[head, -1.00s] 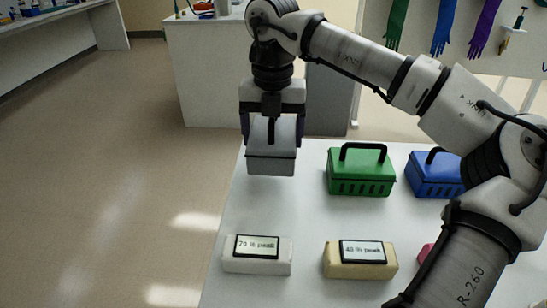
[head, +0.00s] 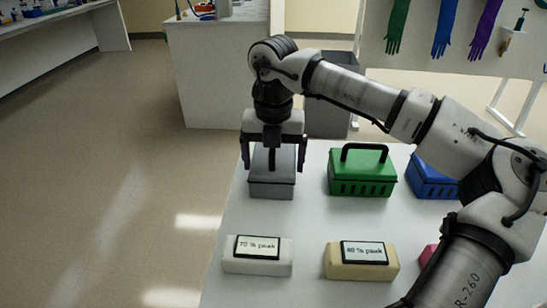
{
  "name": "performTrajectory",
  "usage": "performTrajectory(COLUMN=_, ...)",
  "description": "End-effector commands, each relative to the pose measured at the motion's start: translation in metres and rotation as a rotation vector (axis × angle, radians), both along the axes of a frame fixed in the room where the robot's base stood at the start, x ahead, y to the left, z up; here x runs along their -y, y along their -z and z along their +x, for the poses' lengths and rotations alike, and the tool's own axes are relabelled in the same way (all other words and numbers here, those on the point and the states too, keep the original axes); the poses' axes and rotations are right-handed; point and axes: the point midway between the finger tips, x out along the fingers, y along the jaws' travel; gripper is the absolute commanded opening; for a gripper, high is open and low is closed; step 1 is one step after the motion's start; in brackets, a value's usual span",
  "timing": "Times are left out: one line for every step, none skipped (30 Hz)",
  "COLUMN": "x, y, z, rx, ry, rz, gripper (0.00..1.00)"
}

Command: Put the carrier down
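The carrier is a grey box (head: 271,189) with a dark handle (head: 271,158) along its top, in the head view. It sits upright on the white table near the left edge, level with the green box. My gripper (head: 274,164) is directly above it, pointing down. The two dark fingers stand wide apart, one at each side of the carrier. They look spread slightly clear of it, so the gripper appears open. The handle stands between the fingers without contact. The far lower sides of the carrier are hidden.
A green box (head: 362,178) and a blue box (head: 430,178) stand to the right. In front lie a white block (head: 257,262) labelled 70 % and a tan block (head: 361,269) labelled 40 %. A pink thing (head: 428,254) is mostly behind my arm. Bare table (head: 310,215) lies between the rows.

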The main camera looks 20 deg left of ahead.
Motion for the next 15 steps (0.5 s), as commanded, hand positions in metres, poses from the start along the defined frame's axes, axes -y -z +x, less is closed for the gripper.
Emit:
performTrajectory(x=0.000, y=0.000, z=0.000, rx=0.000, ry=0.000, rz=0.000, gripper=0.96)
performTrajectory(x=0.000, y=0.000, z=0.000, rx=0.000, ry=0.000, rz=0.000, gripper=0.99)
performTrajectory(x=0.000, y=0.000, z=0.000, rx=0.000, ry=0.000, rz=0.000, gripper=1.00)
performTrajectory(x=0.000, y=0.000, z=0.000, rx=0.000, ry=0.000, rz=0.000, gripper=1.00)
performTrajectory(x=0.000, y=0.000, z=0.000, rx=0.000, ry=0.000, rz=0.000, gripper=1.00)
performTrajectory(x=0.000, y=0.000, z=0.000, rx=0.000, ry=0.000, rz=0.000, gripper=1.00)
performTrajectory(x=0.000, y=-0.001, z=0.000, rx=0.000, ry=0.000, rz=0.000, gripper=1.00)
performTrajectory(x=0.000, y=-0.001, z=0.000, rx=0.000, ry=0.000, rz=0.000, gripper=1.00)
performTrajectory(x=0.000, y=-0.001, z=0.000, rx=0.000, ry=0.000, rz=0.000, gripper=1.00)
performTrajectory(x=0.000, y=-0.003, z=0.000, rx=0.000, ry=0.000, rz=0.000, gripper=1.00)
performTrajectory(x=0.000, y=-0.004, z=0.000, rx=0.000, ry=0.000, rz=0.000, gripper=1.00)
performTrajectory(x=0.000, y=-0.007, z=0.000, rx=0.001, ry=0.000, rz=0.000, gripper=1.00)
performTrajectory(x=0.000, y=-0.010, z=0.000, rx=0.002, ry=0.001, rz=0.000, gripper=1.00)
performTrajectory(x=0.000, y=-0.014, z=0.001, rx=0.002, ry=0.001, rz=0.000, gripper=1.00)
performTrajectory(x=0.000, y=-0.021, z=0.001, rx=0.003, ry=0.002, rz=0.001, gripper=1.00)
